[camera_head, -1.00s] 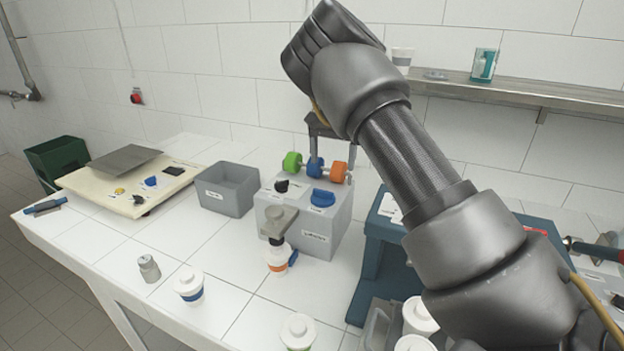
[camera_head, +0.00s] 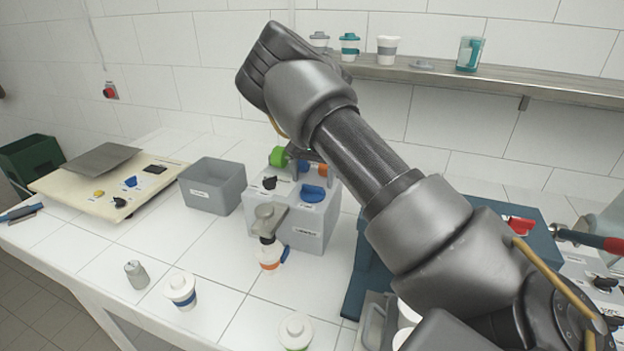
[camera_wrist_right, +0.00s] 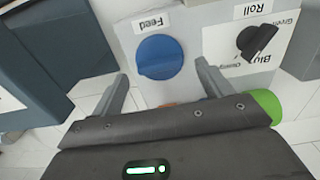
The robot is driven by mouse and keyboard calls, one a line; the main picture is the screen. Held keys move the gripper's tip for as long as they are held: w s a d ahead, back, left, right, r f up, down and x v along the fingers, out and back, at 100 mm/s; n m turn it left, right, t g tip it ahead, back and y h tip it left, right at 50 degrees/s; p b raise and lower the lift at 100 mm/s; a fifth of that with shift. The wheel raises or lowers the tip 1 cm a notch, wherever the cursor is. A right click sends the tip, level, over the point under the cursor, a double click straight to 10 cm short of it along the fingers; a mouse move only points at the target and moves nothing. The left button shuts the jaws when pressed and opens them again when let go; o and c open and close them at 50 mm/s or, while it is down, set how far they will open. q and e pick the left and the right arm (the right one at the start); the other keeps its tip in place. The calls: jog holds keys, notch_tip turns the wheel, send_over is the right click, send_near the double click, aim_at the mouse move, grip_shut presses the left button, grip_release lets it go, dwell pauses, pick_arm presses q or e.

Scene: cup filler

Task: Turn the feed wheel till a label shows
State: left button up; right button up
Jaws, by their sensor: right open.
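The blue feed wheel (camera_head: 313,193) sits on top of the grey label machine (camera_head: 312,232). In the right wrist view the feed wheel (camera_wrist_right: 159,57) is beside its "Feed" tag. My right gripper (camera_wrist_right: 163,72) is open, with one finger to each side of the wheel and nothing held. In the head view my right gripper (camera_head: 300,153) is partly hidden by my own arm, above the machine's back. A black knob (camera_wrist_right: 257,40) with a "Roll" tag is beside the wheel. I cannot make out a label coming out. My left gripper is not in view.
Green (camera_head: 278,157) and orange rolls stand behind the wheel, partly covered. A cup (camera_head: 269,254) stands under the machine's front spout (camera_head: 268,218). A grey bin (camera_head: 213,186) is to the left, a blue stand (camera_head: 362,270) to the right.

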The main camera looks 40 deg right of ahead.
aim_at(313, 189)
jog(key=shift+f, duration=1.1)
jog(key=c, duration=1)
